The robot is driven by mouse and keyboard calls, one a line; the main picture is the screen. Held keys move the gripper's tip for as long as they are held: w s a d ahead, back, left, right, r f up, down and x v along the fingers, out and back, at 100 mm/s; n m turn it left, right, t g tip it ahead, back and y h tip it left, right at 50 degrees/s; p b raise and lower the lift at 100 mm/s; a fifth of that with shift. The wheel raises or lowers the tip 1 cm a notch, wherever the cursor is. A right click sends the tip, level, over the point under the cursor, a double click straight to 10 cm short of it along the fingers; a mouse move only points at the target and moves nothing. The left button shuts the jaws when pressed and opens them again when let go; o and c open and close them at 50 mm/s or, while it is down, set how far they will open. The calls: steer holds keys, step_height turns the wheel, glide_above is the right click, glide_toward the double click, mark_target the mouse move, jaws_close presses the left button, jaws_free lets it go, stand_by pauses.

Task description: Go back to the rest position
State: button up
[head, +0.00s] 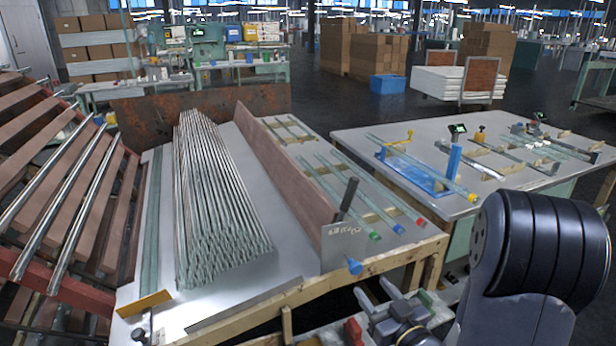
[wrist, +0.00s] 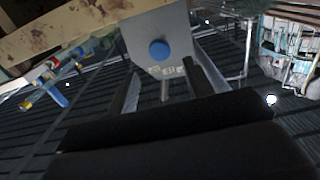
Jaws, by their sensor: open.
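My gripper (wrist: 165,72) shows in the wrist view with its two dark fingers apart and nothing held between them. Beyond the fingers is a pale grey panel with a round blue end (wrist: 159,50) on it. In the head view my dark arm link (head: 540,255) fills the lower right, in front of the tables.
A large bundle of glass tubes (head: 215,205) lies on the left table, beside a brown divider board (head: 290,180). Capped tubes (head: 355,190) lie right of it. A slanted tube rack (head: 60,190) stands left; another table (head: 400,145) with a blue fixture (head: 420,172) stands right.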

mark_target(358, 270)
steer(key=x, duration=0.9)
steer(key=shift+s, duration=0.1)
steer(key=shift+w+a+p, duration=0.1)
steer(key=shift+w+p, duration=0.3)
steer(key=shift+p, duration=0.2)
steer(key=shift+s+f, duration=0.1)
steer(key=shift+s, duration=0.05)
